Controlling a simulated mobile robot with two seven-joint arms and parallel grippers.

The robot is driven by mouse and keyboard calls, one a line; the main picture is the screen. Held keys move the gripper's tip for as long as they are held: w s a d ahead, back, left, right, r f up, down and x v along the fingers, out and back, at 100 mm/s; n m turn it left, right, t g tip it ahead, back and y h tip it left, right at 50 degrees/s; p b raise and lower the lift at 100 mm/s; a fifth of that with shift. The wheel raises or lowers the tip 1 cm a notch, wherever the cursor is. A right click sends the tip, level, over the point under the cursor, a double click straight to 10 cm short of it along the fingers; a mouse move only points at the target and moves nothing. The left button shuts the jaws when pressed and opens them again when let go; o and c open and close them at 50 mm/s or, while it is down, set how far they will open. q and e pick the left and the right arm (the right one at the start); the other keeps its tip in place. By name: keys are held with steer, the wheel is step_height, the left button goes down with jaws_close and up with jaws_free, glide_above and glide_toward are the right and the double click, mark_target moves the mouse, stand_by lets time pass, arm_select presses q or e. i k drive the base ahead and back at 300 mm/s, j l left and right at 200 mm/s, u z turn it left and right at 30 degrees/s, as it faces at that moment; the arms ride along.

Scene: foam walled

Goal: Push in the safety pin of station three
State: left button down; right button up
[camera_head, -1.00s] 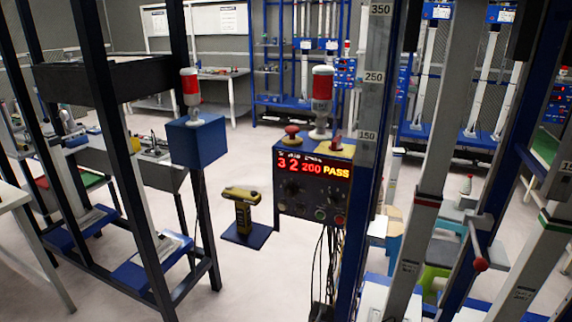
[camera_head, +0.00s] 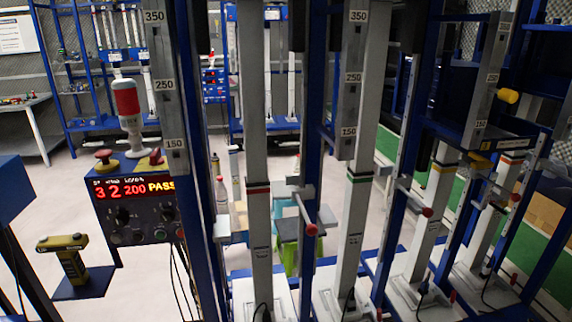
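A row of test stations with white columns stands from the centre to the right: one with a red band (camera_head: 258,225), one with a green band (camera_head: 351,215), one with a yellow band (camera_head: 436,195), and another farther right (camera_head: 492,215). Red-knobbed pins stick out beside the columns: a near one (camera_head: 311,229), a middle one (camera_head: 427,212) and a far right one (camera_head: 515,197). I cannot read station numbers, so I cannot tell which pin is station three's. How far each pin is pushed in is unclear. Neither of my grippers is in view.
A yellow-black tool (camera_head: 66,260) is on a dark stand. Blue frame posts (camera_head: 198,200) stand close. Pale floor is open at lower left.

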mark_target(515, 197)
steer(key=z, duration=1.25)
